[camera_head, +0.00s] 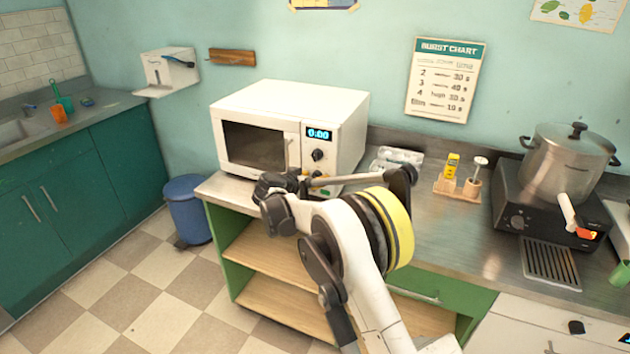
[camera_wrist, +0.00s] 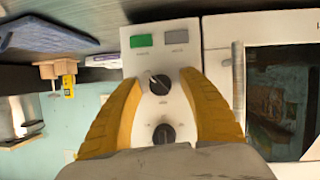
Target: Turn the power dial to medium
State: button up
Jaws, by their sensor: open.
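The white microwave (camera_head: 255,100) stands on the left end of the steel counter, its door shut and its display (camera_head: 318,134) reading 0:00. The wrist view shows the panel upside down, with two black dials: one nearer the buttons (camera_wrist: 159,84) and one nearer my palm (camera_wrist: 163,134). Each has a pale pointer line; their labels are unreadable. My gripper (camera_wrist: 160,80) is open, its yellow fingers on either side of the dials. I cannot tell whether they touch the panel.
Green (camera_wrist: 141,41) and grey (camera_wrist: 177,37) buttons sit beyond the dials. A burst chart (camera_head: 445,80) hangs on the wall.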

grip_shut()
dwell(0.5)
jog(key=shift+n+h, duration=0.7)
jog(key=shift+n, duration=0.4)
jog(key=n+h+b, duration=0.1)
jog(key=n, duration=0.1)
jog(key=shift+f+n+h, duration=0.1)
jog(key=shift+n+h, duration=0.2)
jog(key=shift+h, duration=0.1)
jog(key=n+h+b, duration=0.1)
jog(key=n, duration=0.1)
jog(key=shift+f+n, duration=0.1)
jog(key=shift+n, duration=0.2)
jog(key=shift+n+t+h+b, duration=0.3)
jog(key=shift+n+h+b, duration=0.45)
jog(key=shift+n, duration=0.55)
